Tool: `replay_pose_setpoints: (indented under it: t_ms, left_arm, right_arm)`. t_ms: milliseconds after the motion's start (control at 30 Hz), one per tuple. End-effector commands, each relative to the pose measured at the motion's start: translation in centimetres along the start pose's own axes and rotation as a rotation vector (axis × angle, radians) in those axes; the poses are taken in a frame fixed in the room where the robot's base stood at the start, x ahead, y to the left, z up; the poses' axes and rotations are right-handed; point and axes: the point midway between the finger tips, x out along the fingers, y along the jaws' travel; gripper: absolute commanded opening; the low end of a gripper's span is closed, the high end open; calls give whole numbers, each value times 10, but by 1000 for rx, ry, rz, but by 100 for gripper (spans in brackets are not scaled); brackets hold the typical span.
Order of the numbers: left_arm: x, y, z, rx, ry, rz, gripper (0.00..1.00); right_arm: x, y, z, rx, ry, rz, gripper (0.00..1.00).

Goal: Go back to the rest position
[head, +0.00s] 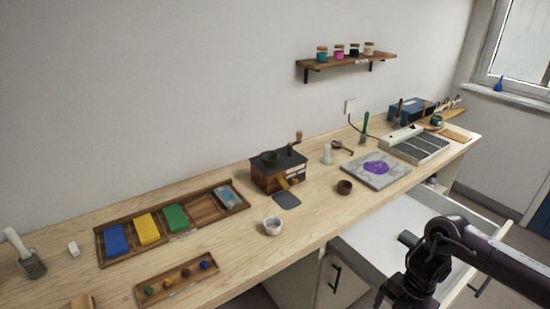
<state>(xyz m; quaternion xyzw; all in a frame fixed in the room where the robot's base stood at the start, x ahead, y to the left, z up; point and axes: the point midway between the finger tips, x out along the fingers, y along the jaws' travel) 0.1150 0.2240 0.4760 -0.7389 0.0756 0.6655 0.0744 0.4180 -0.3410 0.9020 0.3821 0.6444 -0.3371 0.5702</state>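My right arm comes in from the lower right, dark and jointed. Its lower end, with the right gripper (402,296), is at the bottom edge of the head view, in front of the bench and over the pulled-out white drawer (365,243). The fingers are too dark and cut off to tell whether they are open or shut, or whether they hold anything. My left arm and gripper are not in view.
The wooden bench (100,283) carries a tray of coloured blocks (240,207), a grinder box (268,181), a white cup (272,226), a small brown bowl (344,187) and a stone slab (392,181). A jar shelf (345,62) hangs above. The open drawer juts out beneath the bench.

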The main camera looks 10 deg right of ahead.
Motion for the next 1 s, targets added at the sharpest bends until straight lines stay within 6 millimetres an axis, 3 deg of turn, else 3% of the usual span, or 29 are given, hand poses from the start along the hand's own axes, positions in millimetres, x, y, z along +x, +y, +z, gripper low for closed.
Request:
replay_pose_setpoints:
  t_ms: [200, 467, 567, 700, 767, 867, 1000]
  left_arm:
    - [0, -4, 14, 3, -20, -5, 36]
    - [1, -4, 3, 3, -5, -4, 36]
    - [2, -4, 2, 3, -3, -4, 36]
    - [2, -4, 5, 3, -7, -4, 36]
    - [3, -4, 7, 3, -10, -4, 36]
    - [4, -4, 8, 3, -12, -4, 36]
    - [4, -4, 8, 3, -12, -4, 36]
  right_arm:
    - [24, 27, -10, 63, 51, 74, 94]
    - [70, 70, -28, 211, 146, 202, 94]
    - [99, 90, -36, 319, 200, 268, 94]
    - [158, 107, -48, 551, 279, 361, 94]
    - [195, 105, -54, 701, 309, 394, 94]
    - [264, 78, -62, 981, 321, 426, 94]
    - [343, 10, -81, 1302, 269, 408, 94]
